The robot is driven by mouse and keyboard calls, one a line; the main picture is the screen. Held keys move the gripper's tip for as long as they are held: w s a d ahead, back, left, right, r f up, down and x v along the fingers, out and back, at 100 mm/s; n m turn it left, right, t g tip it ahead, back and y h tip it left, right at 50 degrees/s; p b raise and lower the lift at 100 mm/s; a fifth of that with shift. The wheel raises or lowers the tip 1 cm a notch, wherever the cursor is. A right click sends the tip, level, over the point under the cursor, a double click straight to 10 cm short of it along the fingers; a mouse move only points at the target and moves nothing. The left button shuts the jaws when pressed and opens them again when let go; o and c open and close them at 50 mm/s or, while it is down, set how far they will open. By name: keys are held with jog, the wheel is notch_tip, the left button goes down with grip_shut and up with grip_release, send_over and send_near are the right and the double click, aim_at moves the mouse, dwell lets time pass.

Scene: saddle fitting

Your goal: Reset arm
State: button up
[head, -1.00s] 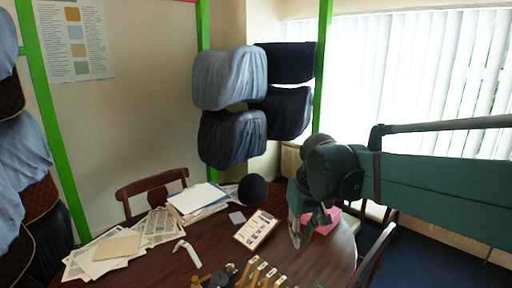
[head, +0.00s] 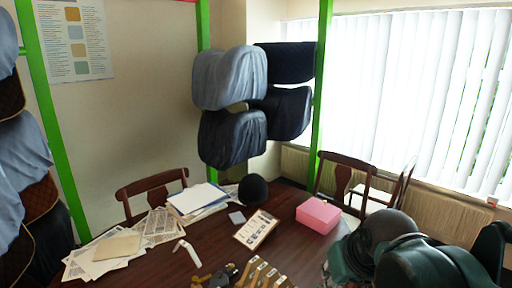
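My arm shows at the lower right of the head view as dark green and grey links, low over the right side of the table. A pink box (head: 318,215) sits on the right part of the dark wooden table (head: 215,255), clear of my arm.
On the table are a black riding helmet (head: 253,189), a printed card (head: 256,229), papers (head: 150,231), a white handheld tool (head: 186,253) and wooden slotted pieces (head: 264,272). Chairs (head: 343,178) stand behind it. Covered saddles (head: 229,78) hang on the wall.

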jog(key=s+d+f+t, duration=0.1)
jog(key=s+d+f, duration=0.1)
jog(key=s, duration=0.3)
jog(key=shift+s+f+m, duration=0.2)
jog(key=shift+f+m, duration=0.2)
jog(key=shift+f, duration=0.3)
jog(key=w+a+n+g, duration=0.2)
jog(key=w+a, duration=0.5)
jog(key=w, duration=0.5)
jog(key=w+a+n+g, duration=0.2)
jog(key=w+a, duration=0.5)
jog(key=w, duration=0.6)
jog(key=w+a+f+n+g, duration=0.1)
jog(key=w+a+f, duration=0.4)
jog(key=a+f, duration=0.1)
jog(key=w+a+f+n+g, duration=0.1)
jog(key=w+a+f, duration=0.4)
jog(key=f, duration=0.3)
jog(key=w+a+f+n+g+p, duration=0.1)
jog(key=w+a+f, duration=0.4)
jog(key=a+f, duration=0.1)
jog(key=shift+a+f+y, duration=0.3)
jog(key=shift+f, duration=0.15)
jog(key=shift+w+a+f, duration=0.15)
jog(key=shift+a+f, duration=0.1)
jog(key=shift+f, duration=0.1)
